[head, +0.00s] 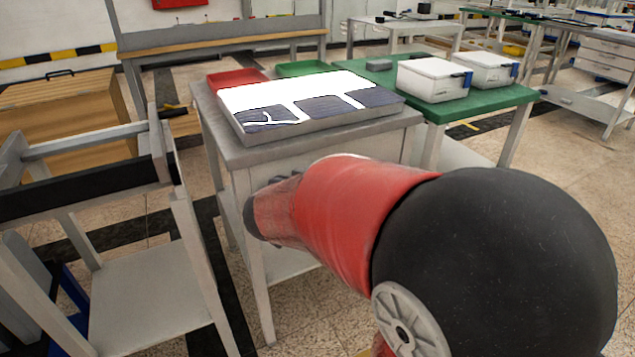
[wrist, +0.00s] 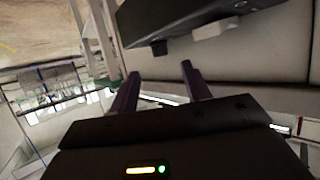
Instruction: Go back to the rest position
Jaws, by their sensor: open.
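My gripper (wrist: 157,80) shows in the wrist view with its two dark fingers apart and nothing between them. In the head view my red and black arm reaches forward and left, low in front of the grey table (head: 300,150); the gripper itself is hidden or too small to tell there. A grey tray (head: 335,121) on that table holds white and dark blue sheet pieces (head: 322,106). My arm is apart from the tray in the picture.
A red tray (head: 236,78) and a green tray (head: 303,68) lie behind the grey tray. White lidded boxes (head: 432,78) stand on a green table (head: 490,99) at the right. A grey frame stand (head: 150,270) is close on the left. Floor at the right is open.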

